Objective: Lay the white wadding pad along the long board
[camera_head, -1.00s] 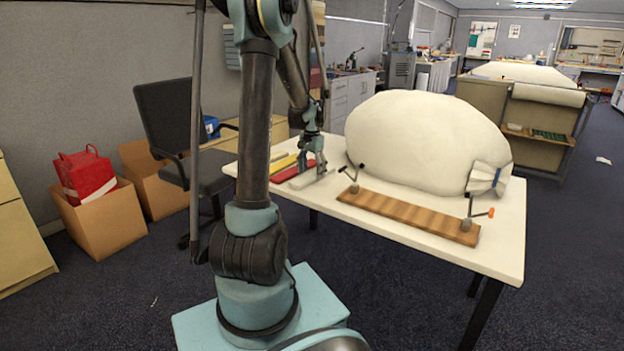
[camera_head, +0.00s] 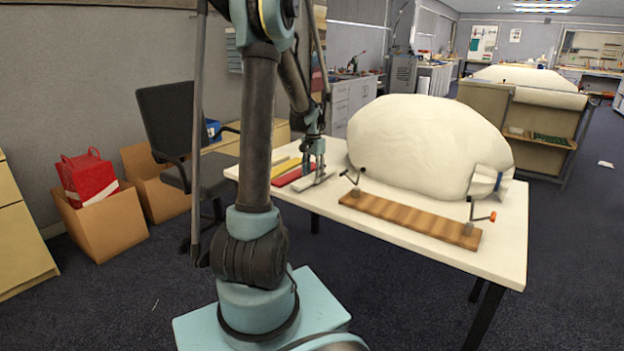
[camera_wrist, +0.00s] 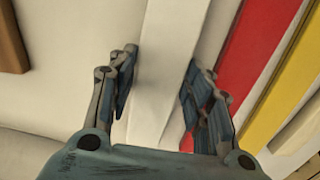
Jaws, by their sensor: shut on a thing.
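The white wadding pad (camera_head: 317,184) is a narrow white strip lying near the left end of the table, beside a red strip. It also shows in the wrist view (camera_wrist: 160,105). My gripper (camera_head: 316,168) reaches down over it, with one finger on each long side, and is shut on it. The fingers show on both sides of the pad in the wrist view (camera_wrist: 160,75). The long board (camera_head: 408,217) is brown wood and lies bare along the table's front edge, right of the gripper. A clamp stands at each end of it. A corner of the board (camera_wrist: 12,45) shows in the wrist view.
A red strip (camera_head: 296,177) and a yellow strip (camera_head: 286,166) lie just left of the pad. A big white stuffed bundle (camera_head: 425,145) fills the table behind the board. The left clamp (camera_head: 353,184) and right clamp (camera_head: 472,217) stand up from the board.

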